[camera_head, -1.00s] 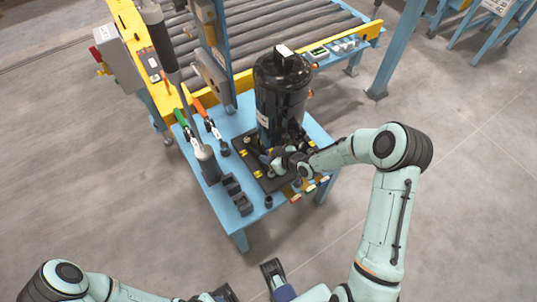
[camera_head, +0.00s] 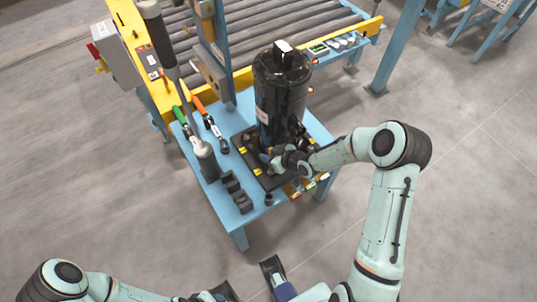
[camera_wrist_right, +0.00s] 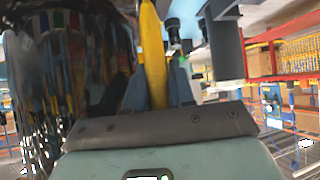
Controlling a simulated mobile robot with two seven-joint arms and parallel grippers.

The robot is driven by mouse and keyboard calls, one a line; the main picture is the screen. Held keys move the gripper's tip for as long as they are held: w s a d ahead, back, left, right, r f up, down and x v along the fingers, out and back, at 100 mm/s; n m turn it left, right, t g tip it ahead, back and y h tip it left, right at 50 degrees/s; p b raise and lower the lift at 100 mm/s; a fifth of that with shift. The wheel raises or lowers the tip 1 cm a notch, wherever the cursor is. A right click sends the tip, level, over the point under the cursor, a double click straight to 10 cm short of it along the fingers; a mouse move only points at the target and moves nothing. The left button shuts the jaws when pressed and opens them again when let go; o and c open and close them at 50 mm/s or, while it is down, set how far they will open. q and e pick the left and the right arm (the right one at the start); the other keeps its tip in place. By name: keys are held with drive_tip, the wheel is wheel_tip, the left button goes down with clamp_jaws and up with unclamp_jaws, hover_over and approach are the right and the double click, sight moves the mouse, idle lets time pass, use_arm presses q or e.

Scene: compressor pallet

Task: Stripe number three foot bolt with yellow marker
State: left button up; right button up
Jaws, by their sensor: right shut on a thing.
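The black compressor (camera_head: 282,95) stands upright on a dark base plate (camera_head: 270,182) on the blue table. Small yellow marks show along the plate's near-left edge. My right gripper (camera_head: 272,160) is low at the compressor's near side, over the plate. In the right wrist view it is shut on the yellow marker (camera_wrist_right: 153,55), which stands between its fingers, with the compressor (camera_wrist_right: 60,90) close on the left. The marker's tip and the foot bolts cannot be made out. My left gripper (camera_head: 250,283) is at the bottom edge, fingers apart and empty, away from the table.
Dark blocks (camera_head: 235,192) stand at the table's near-left edge. A roller conveyor (camera_head: 240,20) runs behind.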

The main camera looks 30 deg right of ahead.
drive_tip(key=shift+f+b, duration=0.3)
drive_tip(key=shift+f, duration=0.15)
idle(0.3)
wheel_tip(320, 180, up, 5)
drive_tip(key=p, duration=0.3)
drive_tip(key=shift+p, duration=0.4)
drive_tip(key=shift+s, duration=0.1)
